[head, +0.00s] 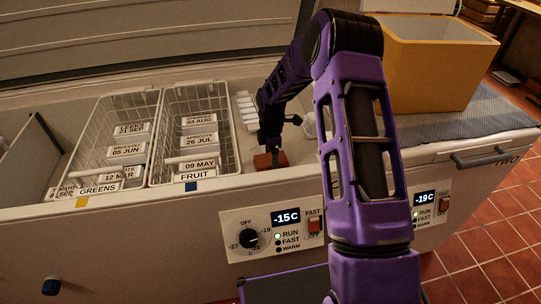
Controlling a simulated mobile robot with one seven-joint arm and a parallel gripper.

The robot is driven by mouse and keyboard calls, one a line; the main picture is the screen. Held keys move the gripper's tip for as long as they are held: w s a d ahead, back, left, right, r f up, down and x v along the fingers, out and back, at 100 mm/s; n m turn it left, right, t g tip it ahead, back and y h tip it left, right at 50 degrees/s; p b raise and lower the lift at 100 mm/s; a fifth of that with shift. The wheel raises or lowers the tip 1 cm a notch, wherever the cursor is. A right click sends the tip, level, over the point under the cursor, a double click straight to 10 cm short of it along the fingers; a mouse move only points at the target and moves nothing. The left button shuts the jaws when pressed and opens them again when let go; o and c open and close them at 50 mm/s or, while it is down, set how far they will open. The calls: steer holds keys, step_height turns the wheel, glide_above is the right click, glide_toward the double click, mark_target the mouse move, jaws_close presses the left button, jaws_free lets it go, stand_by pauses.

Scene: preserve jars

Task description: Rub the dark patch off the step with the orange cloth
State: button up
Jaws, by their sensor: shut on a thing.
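My gripper (271,148) reaches down into the open chest freezer, to the right of the wire baskets. It is shut on the orange cloth (264,162), which looks like a small reddish-orange pad below the fingers. The cloth is at the pale step (300,150) inside the freezer; I cannot tell whether it touches the surface. I cannot make out the dark patch; the cloth, gripper or arm may hide it.
Two white wire baskets with labelled packs, the greens basket (82,168) and the fruit basket (235,160), stand left of my gripper. A yellow box (435,75) stands on a grey mat (480,115) at right. The freezer's front rim (120,205) runs below the baskets.

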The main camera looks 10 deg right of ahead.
mark_target(266, 166)
steer(key=shift+s+f, duration=0.1)
steer(key=shift+s, duration=1.15)
steer(key=shift+a, duration=1.05)
steer(key=shift+w, duration=1.8)
steer(key=shift+w+f+b, duration=0.1)
steer(key=shift+w+b, duration=0.4)
steer(key=shift+w, duration=1.75)
steer(key=shift+w+r+b, duration=0.2)
steer(key=shift+w+b, duration=0.35)
steer(key=shift+w, duration=2.35)
steer(key=shift+f, duration=0.1)
